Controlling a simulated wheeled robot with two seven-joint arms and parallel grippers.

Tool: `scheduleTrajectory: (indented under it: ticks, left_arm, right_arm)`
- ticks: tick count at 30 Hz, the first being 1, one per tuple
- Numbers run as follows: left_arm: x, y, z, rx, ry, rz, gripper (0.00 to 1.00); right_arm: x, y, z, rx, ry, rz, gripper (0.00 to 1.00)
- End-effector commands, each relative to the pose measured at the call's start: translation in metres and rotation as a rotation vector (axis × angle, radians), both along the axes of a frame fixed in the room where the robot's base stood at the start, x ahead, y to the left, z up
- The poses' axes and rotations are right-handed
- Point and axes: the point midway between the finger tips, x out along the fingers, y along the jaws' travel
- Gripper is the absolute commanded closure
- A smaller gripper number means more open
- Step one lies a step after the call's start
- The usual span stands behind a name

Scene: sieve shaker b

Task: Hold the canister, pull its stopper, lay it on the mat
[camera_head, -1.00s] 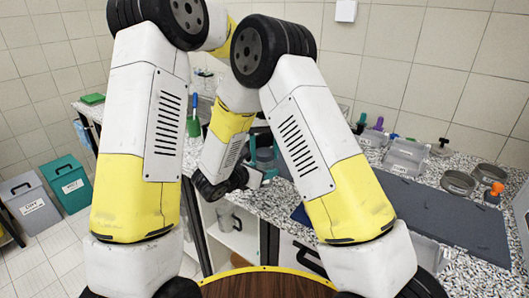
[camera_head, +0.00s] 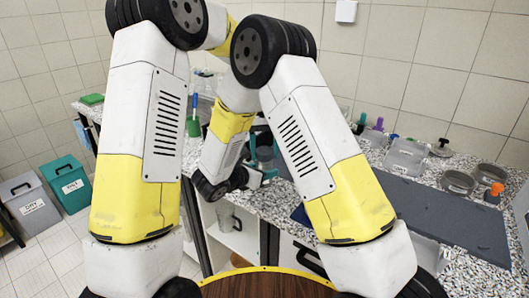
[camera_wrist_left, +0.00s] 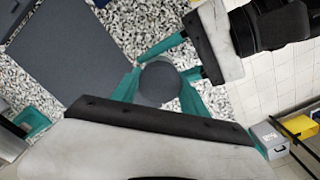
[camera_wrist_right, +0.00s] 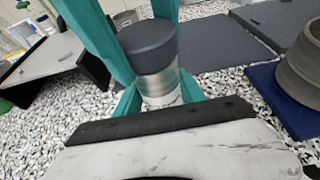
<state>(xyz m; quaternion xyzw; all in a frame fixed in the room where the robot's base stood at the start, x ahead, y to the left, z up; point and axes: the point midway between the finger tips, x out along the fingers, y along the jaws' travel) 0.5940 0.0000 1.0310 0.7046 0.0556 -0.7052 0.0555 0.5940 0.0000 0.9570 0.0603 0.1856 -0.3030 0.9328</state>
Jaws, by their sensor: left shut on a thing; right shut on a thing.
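The canister (camera_wrist_right: 158,88) stands upright with a shiny pale body, seen in the right wrist view. Its dark grey round stopper (camera_wrist_right: 148,45) is at its top; whether it is fully seated I cannot tell. The left wrist view looks down on the stopper (camera_wrist_left: 160,82) between the teal fingers of my left gripper (camera_wrist_left: 160,76), which is shut on it. My right gripper (camera_wrist_right: 158,80) is shut on the canister body from the side, below the stopper. A wide dark grey mat (camera_head: 435,205) lies on the speckled counter. In the head view my arms hide much of the canister.
A blue pad (camera_wrist_right: 290,112) with a grey round vessel (camera_wrist_right: 302,65) lies close by in the right wrist view. Round grey pans (camera_head: 458,182), an orange-topped item (camera_head: 494,192) and a clear bin (camera_head: 405,158) stand behind the grey mat. The grey mat's surface looks bare.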

Motion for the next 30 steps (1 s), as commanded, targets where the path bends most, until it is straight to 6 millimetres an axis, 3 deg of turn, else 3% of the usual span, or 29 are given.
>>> scheduleTrajectory:
  ticks: [13,26,30]
  left_arm:
    - [0.000,0.000,0.016,-0.001,-0.001,0.000,0.97]
    - [0.000,0.000,0.020,-0.001,-0.001,0.000,0.97]
    - [0.001,0.000,0.032,-0.002,-0.003,0.000,0.97]
  right_arm:
    - [0.000,0.000,0.000,-0.001,-0.001,-0.001,1.00]
    - [0.000,0.000,0.000,-0.001,-0.001,-0.001,1.00]
    - [0.000,0.000,0.000,-0.001,-0.001,-0.001,1.00]
